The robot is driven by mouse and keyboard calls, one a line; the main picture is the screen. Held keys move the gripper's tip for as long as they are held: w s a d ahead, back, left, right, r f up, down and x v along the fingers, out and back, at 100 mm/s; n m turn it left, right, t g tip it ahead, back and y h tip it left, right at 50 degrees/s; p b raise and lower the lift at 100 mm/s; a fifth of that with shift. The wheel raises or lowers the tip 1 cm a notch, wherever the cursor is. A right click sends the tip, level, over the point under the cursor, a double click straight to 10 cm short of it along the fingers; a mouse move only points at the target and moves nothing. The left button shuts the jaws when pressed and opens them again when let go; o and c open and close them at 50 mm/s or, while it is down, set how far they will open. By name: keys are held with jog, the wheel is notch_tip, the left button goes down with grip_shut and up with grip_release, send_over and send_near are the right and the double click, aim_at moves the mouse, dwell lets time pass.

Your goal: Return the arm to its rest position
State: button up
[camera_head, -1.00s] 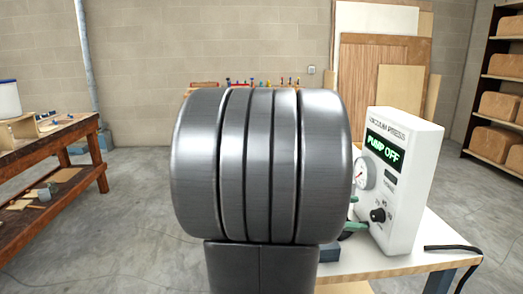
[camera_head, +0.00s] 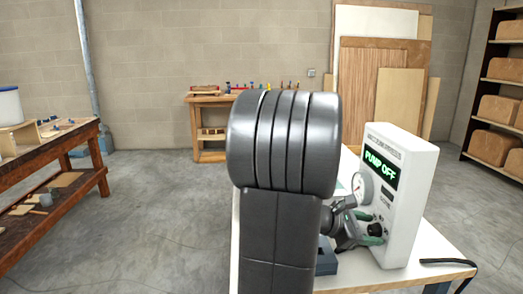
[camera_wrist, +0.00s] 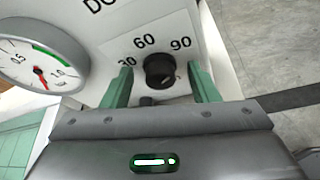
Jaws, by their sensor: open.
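My gripper (camera_head: 371,236) is at the front of the white vacuum press box (camera_head: 408,200), partly hidden behind my own dark arm in the head view. In the wrist view my gripper (camera_wrist: 160,88) has its two green fingers apart, one on each side of the black knob (camera_wrist: 160,71). The knob sits on a dial plate marked 30, 60 and 90. I cannot tell whether the fingers touch it. The box's display reads "PUMP OFF". A round gauge (camera_wrist: 42,55) with a red needle is left of the dial.
The box stands on a pale table (camera_head: 425,255) with a black cable (camera_head: 447,262) at its right edge. A wooden workbench (camera_head: 60,160) is at the left, another (camera_head: 208,125) at the back wall. A shelf with boxes (camera_head: 499,95) is at the right. Open floor lies between.

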jog(key=shift+r+p, duration=0.25)
jog(key=shift+p, duration=0.55)
jog(key=n+g+p, duration=0.1)
jog(key=n+p, duration=0.1)
jog(key=p, duration=0.4)
jog(key=n+g+p, duration=0.2)
jog(key=p, duration=0.4)
jog(key=shift+w, duration=0.3)
jog(key=shift+f+n+g+p, duration=0.15)
jog(key=shift+n+g+p, duration=0.35)
jog(key=shift+p, duration=0.75)
jog(key=shift+s+a+f, duration=0.1)
jog(key=shift+f, duration=0.05)
